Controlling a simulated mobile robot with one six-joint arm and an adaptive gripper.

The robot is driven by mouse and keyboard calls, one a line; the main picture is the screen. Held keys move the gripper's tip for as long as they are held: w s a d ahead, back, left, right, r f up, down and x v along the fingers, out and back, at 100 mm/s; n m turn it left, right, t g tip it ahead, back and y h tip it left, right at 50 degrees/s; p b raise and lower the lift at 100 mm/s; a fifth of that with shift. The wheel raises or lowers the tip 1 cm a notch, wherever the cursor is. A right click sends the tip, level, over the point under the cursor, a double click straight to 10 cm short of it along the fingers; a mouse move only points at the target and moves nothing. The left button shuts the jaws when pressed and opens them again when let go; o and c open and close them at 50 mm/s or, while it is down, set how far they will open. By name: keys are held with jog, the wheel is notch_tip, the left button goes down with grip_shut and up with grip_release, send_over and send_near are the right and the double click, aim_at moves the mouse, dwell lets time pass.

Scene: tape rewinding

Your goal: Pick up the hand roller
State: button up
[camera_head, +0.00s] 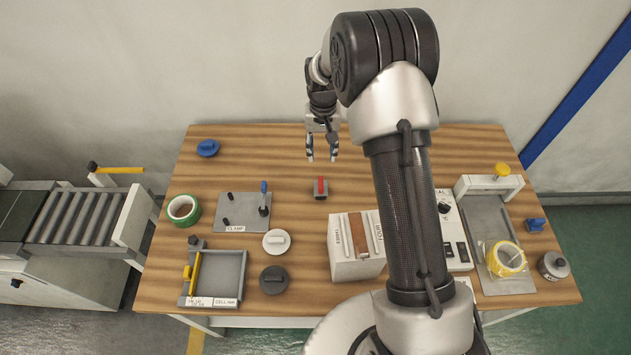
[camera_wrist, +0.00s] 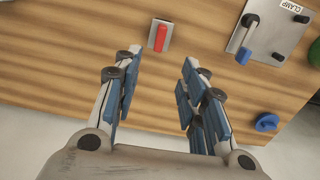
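My gripper (camera_head: 322,156) is open and empty, above the back middle of the wooden table; its spread fingers also show in the wrist view (camera_wrist: 161,62). I cannot tell for certain which thing is the hand roller. Small handled pieces are a blue one (camera_head: 208,148) at the back left, a white round one (camera_head: 276,242) and a dark round one (camera_head: 273,280) left of centre, and a blue one (camera_head: 535,225) at the right. The back left blue piece is at the lower right in the wrist view (camera_wrist: 266,122). None is touched by my gripper.
A red-topped block (camera_head: 320,188) lies in front of my gripper. A clamp plate (camera_head: 238,211), green tape roll (camera_head: 183,210) and tray (camera_head: 217,279) stand left. A white box (camera_head: 345,262), yellow tape roll (camera_head: 505,260) and grey round item (camera_head: 553,266) stand right. The back left strip is mostly clear.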

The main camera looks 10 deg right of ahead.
jog(key=b, duration=0.2)
send_over(321, 182)
notch_tip(321, 182, down, 10)
jog(key=shift+f, duration=0.2)
jog(key=shift+w+f+b, duration=0.1)
jog(key=shift+f+b, duration=0.45)
jog(key=shift+f, duration=2.45)
jog(key=shift+r, duration=0.1)
grip_shut()
